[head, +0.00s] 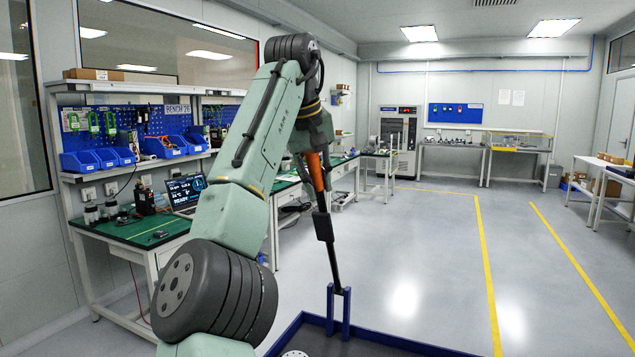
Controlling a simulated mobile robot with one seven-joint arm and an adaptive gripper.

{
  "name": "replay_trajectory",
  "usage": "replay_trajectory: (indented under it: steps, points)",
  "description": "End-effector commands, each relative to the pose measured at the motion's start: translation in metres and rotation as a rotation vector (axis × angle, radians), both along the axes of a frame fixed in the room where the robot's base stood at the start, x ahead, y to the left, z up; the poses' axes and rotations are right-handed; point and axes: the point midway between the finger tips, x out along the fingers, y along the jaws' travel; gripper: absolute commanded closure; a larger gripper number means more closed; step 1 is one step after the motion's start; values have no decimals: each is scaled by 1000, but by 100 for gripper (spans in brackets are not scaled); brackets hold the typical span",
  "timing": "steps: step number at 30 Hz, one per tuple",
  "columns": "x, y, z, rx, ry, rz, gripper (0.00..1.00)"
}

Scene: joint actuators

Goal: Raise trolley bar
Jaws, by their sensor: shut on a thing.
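The trolley bar (334,265) is a long dark rod with a black block partway up and an orange upper section. It leans, its top toward the left, and its lower end meets a blue two-post bracket (338,310) on the blue-rimmed trolley (400,342). My gripper (318,158) is at the orange upper section and is shut on the bar. The fingers are dark and partly hidden by my arm, so the exact contact is hard to see. Only the far part of the trolley shows at the bottom edge.
A green-topped workbench (140,232) with blue bins (95,160) and a laptop (185,193) stands on the left. More benches line the back and right. The grey floor (405,250) between the yellow lines and beyond the trolley is clear.

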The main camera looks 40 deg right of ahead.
Motion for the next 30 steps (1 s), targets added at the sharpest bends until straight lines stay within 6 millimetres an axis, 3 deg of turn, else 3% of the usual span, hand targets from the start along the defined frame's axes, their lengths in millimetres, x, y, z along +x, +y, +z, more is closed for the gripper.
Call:
replay_trajectory:
  steps: [6, 7, 16, 30]
  points:
    - [0, 0, -2, 3, 3, 0, 100]
    - [0, 0, -2, 3, 3, 0, 79]
    - [0, 0, -1, 2, 1, 0, 59]
    - [-2, 3, 10, 1, 0, 0, 59]
